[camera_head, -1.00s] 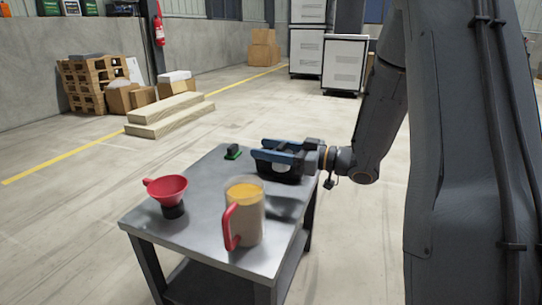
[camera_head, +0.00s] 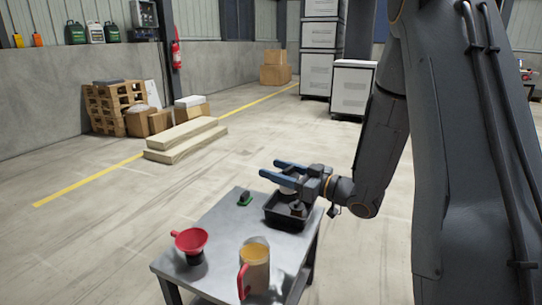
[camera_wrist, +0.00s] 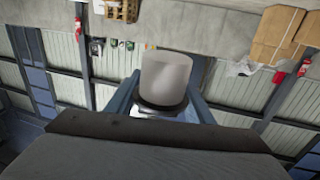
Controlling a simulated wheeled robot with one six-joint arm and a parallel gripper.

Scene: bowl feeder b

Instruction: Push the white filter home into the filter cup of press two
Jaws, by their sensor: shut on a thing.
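My gripper (camera_head: 269,169) is shut on the white filter, with its blue fingers pointing left above the black tray. In the wrist view the filter (camera_wrist: 166,76) is a pale, blunt cylinder between the two fingers, with a dark rim at its near end.
The black tray (camera_head: 272,220) stands at the back of a grey metal table (camera_head: 222,232), with a dark object in it. A small green-and-black item (camera_head: 245,199), a red funnel (camera_head: 190,241) and a red-handled jug (camera_head: 256,275) with orange contents stand nearby. The floor left of the table is clear.

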